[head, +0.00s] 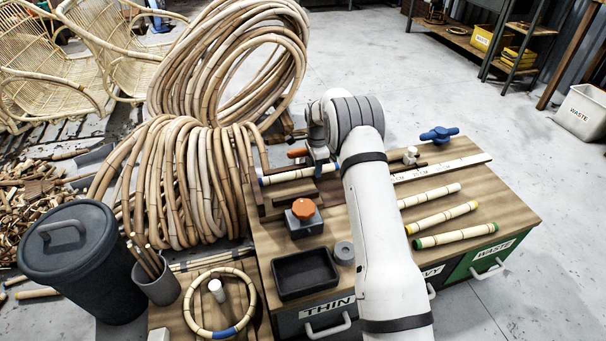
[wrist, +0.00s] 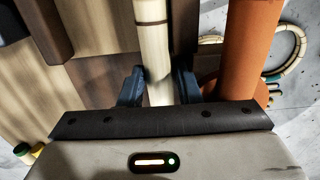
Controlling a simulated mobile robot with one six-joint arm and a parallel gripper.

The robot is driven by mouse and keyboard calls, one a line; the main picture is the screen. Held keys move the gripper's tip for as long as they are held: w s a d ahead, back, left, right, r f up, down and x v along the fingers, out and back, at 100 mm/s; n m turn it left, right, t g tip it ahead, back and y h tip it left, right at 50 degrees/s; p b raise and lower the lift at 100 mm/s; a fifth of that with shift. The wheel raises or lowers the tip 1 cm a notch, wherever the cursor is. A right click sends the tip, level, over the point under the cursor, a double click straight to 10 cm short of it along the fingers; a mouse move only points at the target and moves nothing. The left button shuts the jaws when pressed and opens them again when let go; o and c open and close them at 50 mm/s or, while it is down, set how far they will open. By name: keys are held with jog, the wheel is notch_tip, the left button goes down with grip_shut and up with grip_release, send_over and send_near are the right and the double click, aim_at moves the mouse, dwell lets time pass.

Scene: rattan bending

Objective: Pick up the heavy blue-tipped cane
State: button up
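The blue-tipped cane (head: 290,176) is pale with dark bands and a blue mark at each end. In the head view it lies across a dark wooden rack on the workbench. My gripper (head: 319,168) is over its right part, partly hidden by my own arm. In the wrist view the cane (wrist: 155,50) runs between the two dark blue fingers of my gripper (wrist: 160,88), which sit close against both its sides. The blue tips do not show there. I cannot tell whether it is lifted clear of the rack.
An orange-knobbed block (head: 304,222) and black tray (head: 305,272) are in front of the rack. Several other canes (head: 442,216) lie on the right. Rattan coils (head: 185,175) stand behind left.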

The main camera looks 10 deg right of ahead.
jog(key=shift+w+r, duration=0.1)
jog(key=c, duration=0.5)
jog(key=shift+c, duration=0.2)
